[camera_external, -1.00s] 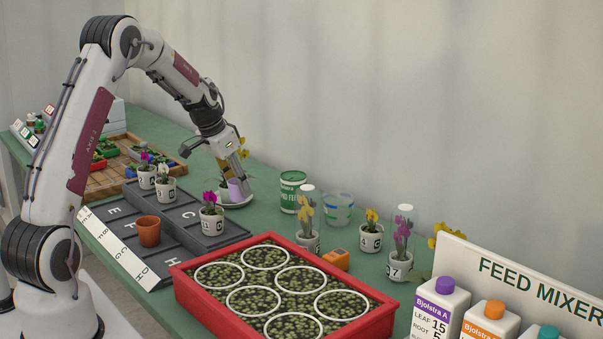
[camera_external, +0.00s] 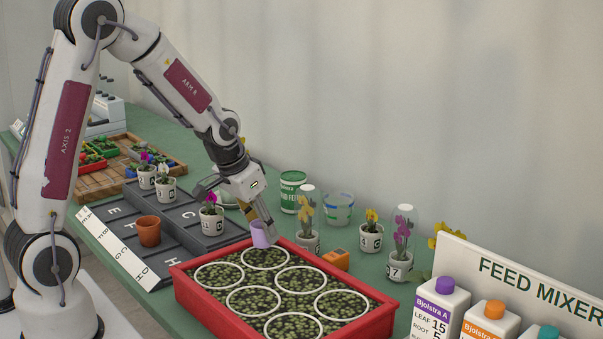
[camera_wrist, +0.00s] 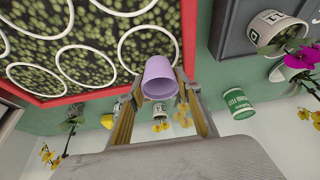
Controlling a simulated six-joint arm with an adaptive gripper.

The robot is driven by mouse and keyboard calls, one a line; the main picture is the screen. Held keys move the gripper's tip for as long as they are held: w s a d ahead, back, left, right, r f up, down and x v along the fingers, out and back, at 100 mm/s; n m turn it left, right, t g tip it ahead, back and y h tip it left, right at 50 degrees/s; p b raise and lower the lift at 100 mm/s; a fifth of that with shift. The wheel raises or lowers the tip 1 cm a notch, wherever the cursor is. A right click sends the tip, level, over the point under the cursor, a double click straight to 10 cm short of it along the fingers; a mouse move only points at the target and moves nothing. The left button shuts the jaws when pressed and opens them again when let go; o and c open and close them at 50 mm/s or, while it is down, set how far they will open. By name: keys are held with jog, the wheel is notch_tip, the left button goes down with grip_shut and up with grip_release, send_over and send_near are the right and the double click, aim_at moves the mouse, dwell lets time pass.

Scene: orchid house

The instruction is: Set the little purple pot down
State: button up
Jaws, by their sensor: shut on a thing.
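The little purple pot (camera_external: 263,236) is held in my gripper (camera_external: 257,222), above the far left part of the red tray. In the wrist view the same pot (camera_wrist: 159,78) sits between the two fingers of my gripper (camera_wrist: 160,85), its open end toward the camera. The gripper is shut on it. The red tray (camera_external: 190,302) holds a dark green pebbly fill marked with several white rings (camera_external: 219,276).
A grey stepped rack (camera_external: 185,220) with potted orchids (camera_external: 211,216) and a terracotta pot (camera_external: 148,231) stands left of the tray. Behind it are a green tin (camera_external: 291,190), an orange device (camera_external: 335,260) and more orchids. Bottles (camera_external: 437,305) stand at right.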

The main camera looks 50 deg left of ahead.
jog(key=shift+s+d, duration=0.75)
jog(key=shift+d, duration=0.2)
jog(key=shift+w, duration=0.1)
jog(key=w+d+n+y, duration=0.1)
jog(key=w+d+n, duration=0.1)
jog(key=w, duration=1.1)
jog(key=w+d+n, duration=0.2)
jog(key=w+d, duration=0.3)
jog(key=w, duration=0.8)
jog(key=shift+w+r+y, duration=0.15)
jog(key=shift+w+y, duration=0.05)
jog(key=shift+y, duration=0.2)
jog(key=shift+f, duration=2.55)
